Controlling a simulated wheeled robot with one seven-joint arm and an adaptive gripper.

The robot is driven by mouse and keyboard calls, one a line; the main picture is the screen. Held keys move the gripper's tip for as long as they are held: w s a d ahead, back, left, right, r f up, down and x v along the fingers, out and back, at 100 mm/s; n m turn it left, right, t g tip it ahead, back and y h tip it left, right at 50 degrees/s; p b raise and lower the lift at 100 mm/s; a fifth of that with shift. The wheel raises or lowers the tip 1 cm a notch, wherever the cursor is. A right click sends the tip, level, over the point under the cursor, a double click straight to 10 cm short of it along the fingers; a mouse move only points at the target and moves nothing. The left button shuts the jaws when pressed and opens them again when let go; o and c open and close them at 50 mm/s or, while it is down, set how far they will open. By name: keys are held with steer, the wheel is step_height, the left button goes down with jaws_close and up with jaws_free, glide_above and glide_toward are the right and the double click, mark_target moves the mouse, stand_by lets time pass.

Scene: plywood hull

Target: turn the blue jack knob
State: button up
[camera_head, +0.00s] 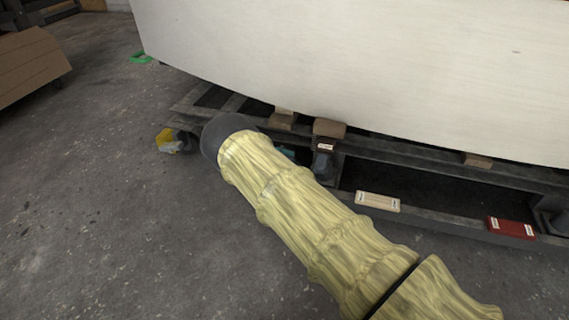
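A small patch of blue-teal (288,153) shows just past the right edge of my arm, low by the dark frame under the hull. It may be part of the blue jack knob, but my arm hides most of it and I cannot be sure. My arm, in a yellowish wrinkled cover, reaches from the lower right to a dark rounded end near the frame's left corner. My gripper's fingers are hidden beyond that end.
The white hull (370,65) rests on wooden blocks (329,128) over a dark metal frame (450,226). A beige block (378,201) and a red block (510,227) sit along its near rail. A yellow object (168,141) is by the left corner.

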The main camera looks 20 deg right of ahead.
steer(key=shift+d, duration=0.1)
steer(key=shift+r, duration=0.5)
step_height(320, 180, up, 9)
stand_by(0.3)
